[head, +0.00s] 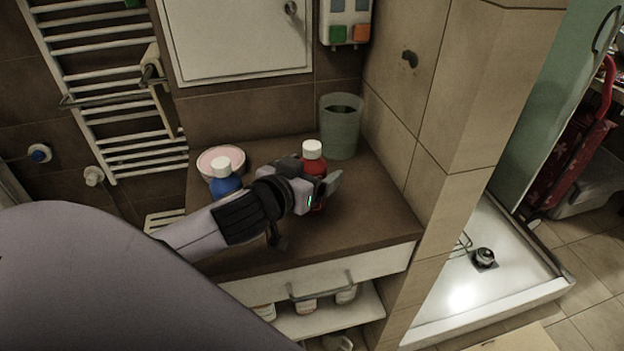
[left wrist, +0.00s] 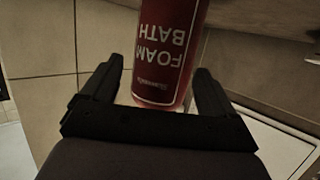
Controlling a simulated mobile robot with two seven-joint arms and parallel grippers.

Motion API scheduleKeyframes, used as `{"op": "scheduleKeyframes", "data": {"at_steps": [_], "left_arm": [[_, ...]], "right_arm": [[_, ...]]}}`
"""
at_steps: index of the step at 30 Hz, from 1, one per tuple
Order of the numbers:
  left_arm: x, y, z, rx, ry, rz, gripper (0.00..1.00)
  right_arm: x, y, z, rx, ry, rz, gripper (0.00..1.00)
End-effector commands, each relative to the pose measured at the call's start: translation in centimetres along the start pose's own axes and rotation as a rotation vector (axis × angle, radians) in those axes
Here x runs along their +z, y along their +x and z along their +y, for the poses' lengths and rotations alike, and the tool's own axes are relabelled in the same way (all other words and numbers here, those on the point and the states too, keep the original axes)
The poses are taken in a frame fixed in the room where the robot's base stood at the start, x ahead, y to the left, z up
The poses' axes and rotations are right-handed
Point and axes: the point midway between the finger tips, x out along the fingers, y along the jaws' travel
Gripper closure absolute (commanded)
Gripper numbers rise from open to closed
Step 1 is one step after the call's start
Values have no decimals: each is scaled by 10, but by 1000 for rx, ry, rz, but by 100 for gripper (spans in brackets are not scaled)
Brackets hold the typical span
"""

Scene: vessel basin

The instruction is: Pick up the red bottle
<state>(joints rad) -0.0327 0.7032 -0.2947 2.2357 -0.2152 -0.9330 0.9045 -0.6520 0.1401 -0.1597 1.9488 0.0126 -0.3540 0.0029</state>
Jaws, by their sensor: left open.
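The red bottle (head: 313,162) with a white cap stands upright on the brown countertop (head: 370,215). My left gripper (head: 322,188) reaches in from the left at the bottle and hides part of its body. In the left wrist view the red bottle (left wrist: 168,50), marked "FOAM BATH", appears upside down between the two open black fingers of my left gripper (left wrist: 155,88). A gap shows between each finger and the bottle there. My right gripper is in neither view.
The countertop's right part is clear.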

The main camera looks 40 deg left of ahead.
Motion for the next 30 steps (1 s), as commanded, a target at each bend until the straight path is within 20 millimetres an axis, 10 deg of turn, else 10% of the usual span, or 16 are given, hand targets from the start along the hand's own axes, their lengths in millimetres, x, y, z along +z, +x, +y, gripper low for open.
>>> {"op": "scheduleKeyframes", "data": {"at_steps": [9,15,30], "left_arm": [[0,4,0,1,-1,0,15],[0,3,0,1,-1,0,75],[-19,-2,0,0,-3,5,75]], "right_arm": [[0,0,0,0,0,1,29],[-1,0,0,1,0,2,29],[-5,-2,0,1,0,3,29]]}}
